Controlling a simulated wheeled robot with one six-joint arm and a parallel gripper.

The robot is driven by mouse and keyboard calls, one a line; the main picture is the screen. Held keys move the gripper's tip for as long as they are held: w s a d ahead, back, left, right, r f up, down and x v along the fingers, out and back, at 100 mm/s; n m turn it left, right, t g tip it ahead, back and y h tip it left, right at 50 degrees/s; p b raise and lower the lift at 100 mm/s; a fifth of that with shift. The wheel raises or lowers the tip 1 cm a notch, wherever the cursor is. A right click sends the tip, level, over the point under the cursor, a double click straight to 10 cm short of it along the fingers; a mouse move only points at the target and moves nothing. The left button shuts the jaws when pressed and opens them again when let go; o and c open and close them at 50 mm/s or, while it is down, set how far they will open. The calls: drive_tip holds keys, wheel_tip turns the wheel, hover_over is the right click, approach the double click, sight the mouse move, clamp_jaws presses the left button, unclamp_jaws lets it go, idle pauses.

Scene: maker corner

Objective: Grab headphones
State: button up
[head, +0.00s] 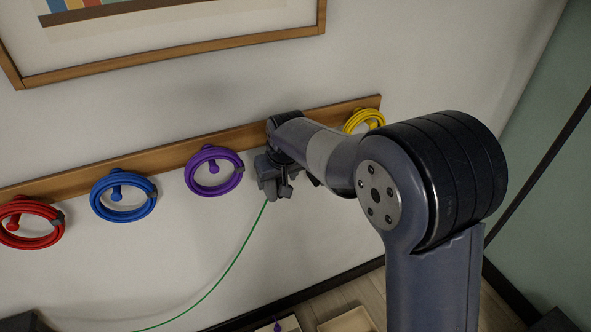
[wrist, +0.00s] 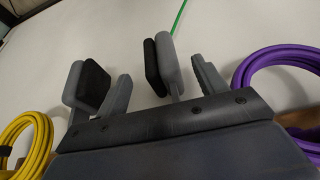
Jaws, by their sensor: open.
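No headphones can be made out in either view. My gripper (head: 275,188) is in front of the white wall, just below the wooden rail and between the purple and yellow coils. In the wrist view, my gripper (wrist: 122,76) has its dark-padded fingers apart, with only bare wall showing between them. My arm hides part of the wall and rail in the head view.
A wooden rail (head: 165,147) carries red (head: 30,240), blue (head: 124,215), purple (head: 215,190) and yellow (head: 352,125) coils on pegs. A thin green cord (head: 232,262) curves down from near my gripper. A pale tray (head: 348,321) shows at the bottom.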

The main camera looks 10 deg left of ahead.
drive_tip(key=shift+x, duration=1)
drive_tip(key=shift+c, duration=0.6)
drive_tip(key=shift+r, duration=0.1)
drive_tip(key=c, duration=1)
drive_tip(key=shift+c, duration=0.5)
drive_tip(key=shift+r, duration=0.1)
